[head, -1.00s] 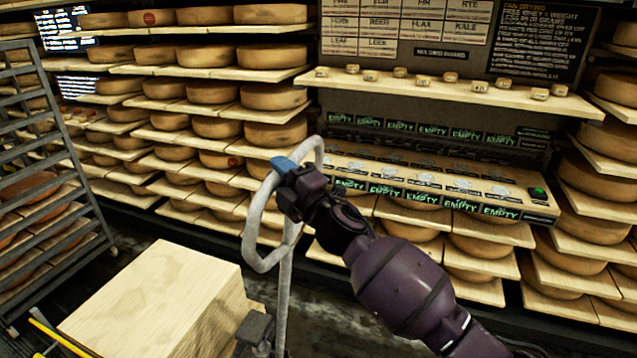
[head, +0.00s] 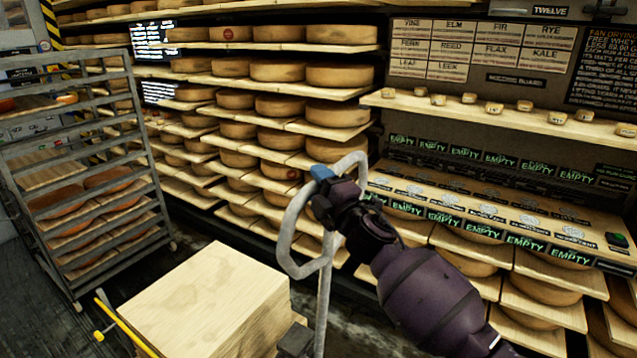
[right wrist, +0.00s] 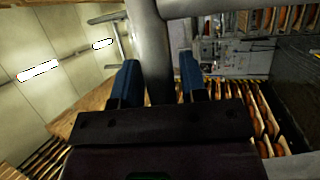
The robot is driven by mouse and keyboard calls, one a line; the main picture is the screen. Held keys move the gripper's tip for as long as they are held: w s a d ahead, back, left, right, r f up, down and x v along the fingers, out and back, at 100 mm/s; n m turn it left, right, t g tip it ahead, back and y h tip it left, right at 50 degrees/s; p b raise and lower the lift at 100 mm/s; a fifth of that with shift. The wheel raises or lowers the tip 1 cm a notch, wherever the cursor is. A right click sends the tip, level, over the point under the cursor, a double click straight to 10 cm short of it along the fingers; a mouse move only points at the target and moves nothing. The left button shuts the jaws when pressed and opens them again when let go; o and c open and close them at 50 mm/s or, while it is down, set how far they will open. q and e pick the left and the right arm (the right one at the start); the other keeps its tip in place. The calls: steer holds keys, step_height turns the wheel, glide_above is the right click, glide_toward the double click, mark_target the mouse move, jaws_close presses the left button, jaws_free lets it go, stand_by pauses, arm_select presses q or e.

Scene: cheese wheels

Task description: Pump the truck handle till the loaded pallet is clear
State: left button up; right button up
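The truck handle (head: 289,225) is a pale grey loop on an upright bar, right of centre in the head view. My right gripper (head: 322,180) is at the upper right part of the loop. A pale wooden block-shaped load (head: 195,300) stands in front, left of the handle's foot. The pallet under it and its height off the floor cannot be seen. My left gripper is not in view.
A grey metal rack (head: 85,170) with cheese wheels stands at the left. Shelves of cheese wheels (head: 280,105) line the back. A ledge with "EMPTY" labels (head: 450,220) is right of the handle. A yellow bar (head: 125,330) lies left of the load. Dark floor shows between.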

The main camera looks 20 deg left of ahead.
steer(key=shift+o, duration=0.9)
steer(key=shift+d, duration=0.1)
steer(key=v, duration=1)
steer(key=shift+s+d, duration=0.2)
steer(key=shift+d, duration=0.05)
steer(key=shift+f, duration=0.1)
stand_by(0.3)
steer(key=shift+f, duration=0.1)
